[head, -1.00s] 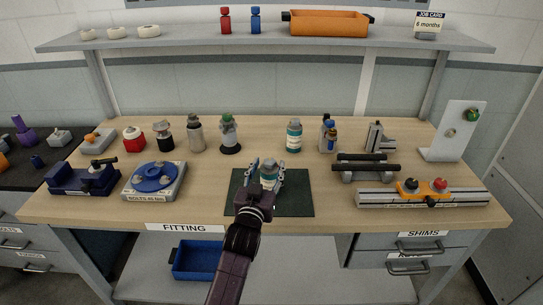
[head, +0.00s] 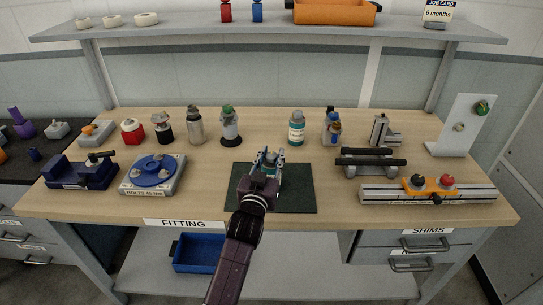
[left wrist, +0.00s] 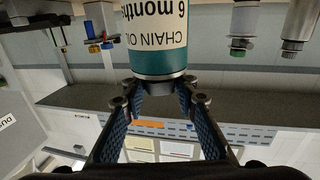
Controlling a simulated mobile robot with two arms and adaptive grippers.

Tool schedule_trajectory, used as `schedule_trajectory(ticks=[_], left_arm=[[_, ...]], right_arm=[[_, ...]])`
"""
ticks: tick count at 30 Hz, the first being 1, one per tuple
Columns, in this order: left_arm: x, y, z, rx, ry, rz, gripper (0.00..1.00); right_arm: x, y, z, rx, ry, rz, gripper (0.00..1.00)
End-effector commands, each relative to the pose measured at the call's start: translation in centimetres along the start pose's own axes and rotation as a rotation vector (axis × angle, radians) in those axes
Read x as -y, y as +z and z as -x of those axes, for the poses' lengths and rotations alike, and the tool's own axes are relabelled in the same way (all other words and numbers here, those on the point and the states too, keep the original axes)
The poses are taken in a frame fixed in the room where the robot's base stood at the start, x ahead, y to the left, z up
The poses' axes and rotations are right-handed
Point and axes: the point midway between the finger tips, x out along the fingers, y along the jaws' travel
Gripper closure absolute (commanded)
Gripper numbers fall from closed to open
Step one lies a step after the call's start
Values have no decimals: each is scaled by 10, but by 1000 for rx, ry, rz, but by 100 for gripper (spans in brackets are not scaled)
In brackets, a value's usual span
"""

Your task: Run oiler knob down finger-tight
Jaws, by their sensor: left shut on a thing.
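A chain oil bottle (head: 273,173) with a white and teal body stands on the dark mat (head: 300,200) at the middle of the bench. In the left wrist view the bottle (left wrist: 155,65) appears upside down, its label reading "CHAIN OIL 6 months". My left gripper (head: 268,158) is at its upper end. In the left wrist view the fingers (left wrist: 157,97) are shut around the dark top of the bottle, which they partly hide. A grey unit with a green knob (head: 229,110) stands behind the mat, apart from the gripper. My right gripper is not in view.
A second teal and white bottle (head: 297,130) stands behind the mat. A blue turntable fixture (head: 155,172) is at left, an orange clamp rail (head: 425,187) at right. A white board (head: 462,135) stands far right. Bare wood surrounds the mat.

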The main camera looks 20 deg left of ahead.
Motion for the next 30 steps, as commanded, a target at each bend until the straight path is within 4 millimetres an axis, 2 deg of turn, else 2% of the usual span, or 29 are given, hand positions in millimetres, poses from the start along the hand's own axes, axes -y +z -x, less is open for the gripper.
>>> schedule_trajectory(ticks=[3, 9, 16, 21, 30], left_arm=[[0, -2, -1, -1, 31, -6, 97], [0, -3, -1, -2, 115, -7, 97], [-2, -1, -1, -4, 122, 2, 97], [-1, -4, -1, -6, 187, -7, 97], [-2, -2, -1, -7, 185, 2, 97]], right_arm=[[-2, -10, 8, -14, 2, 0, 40], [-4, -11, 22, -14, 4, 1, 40], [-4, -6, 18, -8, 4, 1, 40], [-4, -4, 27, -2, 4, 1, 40], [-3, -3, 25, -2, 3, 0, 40]])
